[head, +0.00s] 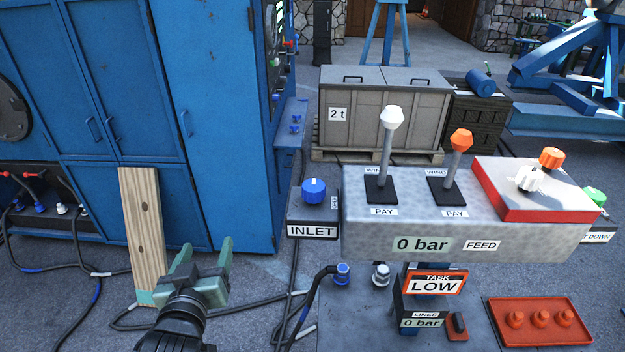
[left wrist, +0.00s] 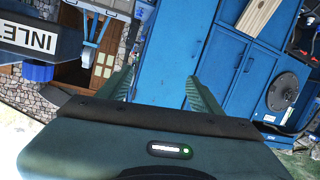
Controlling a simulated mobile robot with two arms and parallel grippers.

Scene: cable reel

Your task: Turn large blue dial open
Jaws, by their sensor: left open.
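The large blue dial (head: 313,190) sits on top of a small dark box labelled INLET (head: 312,231), left of the grey control panel. A white mark shows on the dial's top. My left gripper (head: 205,254) is open and empty, with green fingers, below and to the left of the dial, apart from it. In the left wrist view the open fingers (left wrist: 158,84) have nothing between them. The INLET box (left wrist: 30,42) shows tilted at that view's left, with a blue part (left wrist: 38,72) at its edge that looks like the dial. My right gripper is not in view.
The grey panel (head: 430,222) carries a white-knobbed lever (head: 390,128), an orange-knobbed lever (head: 458,150) and a red plate with knobs (head: 535,200). A blue cabinet (head: 215,120) stands at the left. A wooden plank (head: 143,225) leans against it. Cables lie on the floor.

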